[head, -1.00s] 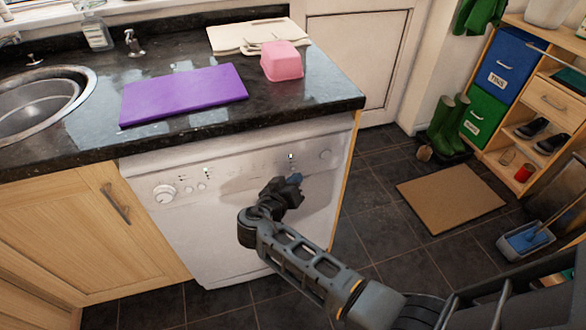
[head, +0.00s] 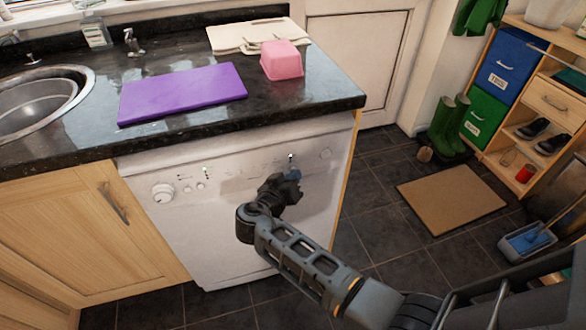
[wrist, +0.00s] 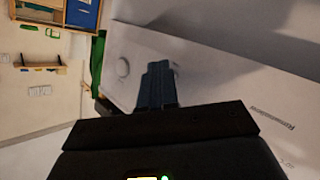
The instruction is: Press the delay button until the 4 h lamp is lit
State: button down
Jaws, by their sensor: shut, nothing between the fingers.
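The white dishwasher (head: 230,235) stands under the dark worktop, with its control panel along the top of its front. The panel has a round dial (head: 163,193) at left, small buttons, small lit lamps (head: 205,170) left of the middle and a lit lamp (head: 291,157) further right. Labels are too small to read, so I cannot tell which is the delay button or the 4 h lamp. My gripper (head: 295,175) is shut and empty, its tip at the right part of the panel. I cannot tell whether it touches. In the wrist view, the shut fingers (wrist: 158,85) point along the white front near a round knob (wrist: 123,67).
A purple board (head: 183,92), a pink tub (head: 282,62) and pale boards (head: 245,36) lie on the worktop above. A sink (head: 40,98) is at left. A brown mat (head: 450,199) and green boots (head: 447,125) are on the floor at right.

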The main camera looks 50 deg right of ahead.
jog(key=shift+w+d, duration=0.15)
jog(key=shift+w, duration=0.1)
jog(key=shift+s, duration=0.1)
dwell(0.5)
jog(key=shift+s+a, duration=0.4)
jog(key=shift+s, duration=0.15)
jog(key=shift+s+a+p, duration=0.15)
jog(key=shift+s+a, duration=0.55)
jog(key=shift+s, duration=0.35)
jog(key=shift+s+a+p, duration=0.15)
jog(key=shift+s+a, duration=0.55)
jog(key=shift+s, duration=0.3)
